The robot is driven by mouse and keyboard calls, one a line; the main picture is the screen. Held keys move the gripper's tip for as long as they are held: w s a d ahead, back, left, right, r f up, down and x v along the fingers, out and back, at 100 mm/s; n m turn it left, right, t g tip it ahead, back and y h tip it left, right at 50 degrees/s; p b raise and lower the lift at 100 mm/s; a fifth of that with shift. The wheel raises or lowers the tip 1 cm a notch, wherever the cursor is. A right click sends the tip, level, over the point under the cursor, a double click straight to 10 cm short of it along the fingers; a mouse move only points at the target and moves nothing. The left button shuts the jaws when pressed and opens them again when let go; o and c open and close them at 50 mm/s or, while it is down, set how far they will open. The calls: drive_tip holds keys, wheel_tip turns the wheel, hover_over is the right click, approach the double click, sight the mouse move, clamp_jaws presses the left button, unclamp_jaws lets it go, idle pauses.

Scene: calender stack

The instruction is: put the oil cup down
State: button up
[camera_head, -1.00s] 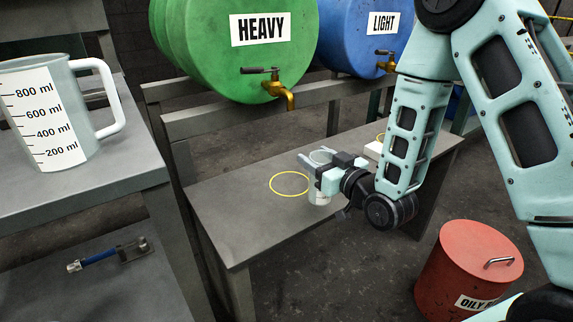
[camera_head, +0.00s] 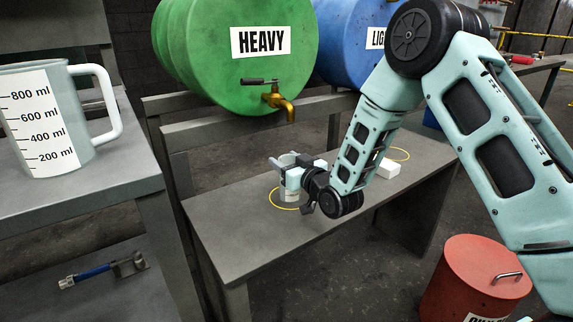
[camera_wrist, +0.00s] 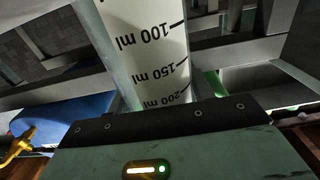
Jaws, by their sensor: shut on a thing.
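The oil cup (camera_head: 291,195) is a small clear cup with a white scale. My gripper (camera_head: 286,168) is shut on it and holds it upright at the left yellow ring (camera_head: 274,205) on the grey bench, below the green HEAVY drum's tap. The cup overlaps the ring in the picture, and part of the ring is hidden behind it and my gripper. I cannot tell whether its base touches the bench. In the wrist view the cup (camera_wrist: 145,45) shows marks from 100 to 200 ml, upside down.
The brass tap (camera_head: 279,103) of the green drum (camera_head: 215,50) hangs behind the cup. A white block (camera_head: 389,168) and a second yellow ring (camera_head: 399,154) lie farther right on the bench (camera_head: 240,240). A big measuring jug (camera_head: 50,115) stands left; a red bin (camera_head: 475,280) stands right.

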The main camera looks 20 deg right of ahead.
drive_tip(key=o, duration=1.2)
drive_tip(key=p+v, duration=0.1)
drive_tip(key=v, duration=1.1)
drive_tip(key=s+a+n+g, duration=0.2)
drive_tip(key=s+a+g, duration=0.7)
drive_tip(key=s+a, duration=0.15)
drive_tip(key=s+r+n+g+h, duration=0.1)
drive_tip(key=s+g, duration=0.3)
drive_tip(key=s, duration=0.7)
drive_tip(key=s+r+n+g+h, duration=0.1)
drive_tip(key=s+r+g+h, duration=0.2)
drive_tip(key=s, duration=0.7)
drive_tip(key=shift+s+d+g+h, duration=0.4)
drive_tip(key=shift+d+g+h, duration=0.1)
drive_tip(key=shift+g, duration=0.1)
